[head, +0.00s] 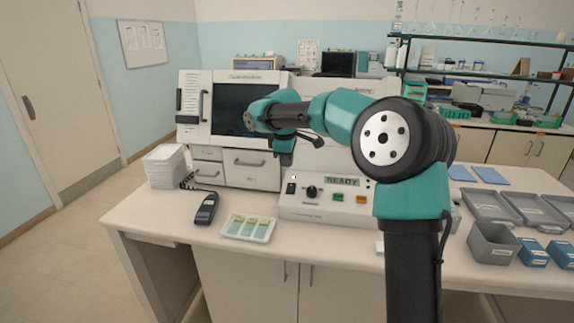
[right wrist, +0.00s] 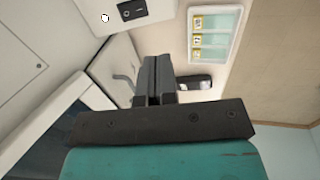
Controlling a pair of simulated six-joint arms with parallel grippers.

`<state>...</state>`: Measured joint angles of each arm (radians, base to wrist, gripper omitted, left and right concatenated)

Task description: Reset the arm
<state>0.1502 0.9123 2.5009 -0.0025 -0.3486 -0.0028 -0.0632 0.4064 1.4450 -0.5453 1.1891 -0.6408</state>
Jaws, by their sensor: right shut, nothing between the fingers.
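My right arm rises from the bottom of the head view and reaches left across the front of the white staining machine (head: 232,168). My right gripper (head: 286,158) hangs in front of the machine, above the bench and clear of it. In the right wrist view its two dark fingers (right wrist: 155,78) are together with nothing between them. My left gripper is in neither view.
A white tray of slides (head: 248,227) lies on the bench; it also shows in the right wrist view (right wrist: 216,33). A black handheld device (head: 206,208) lies left of it. The control box (head: 325,205) is behind, partly hidden by my arm. Grey bins (head: 493,244) stand at right.

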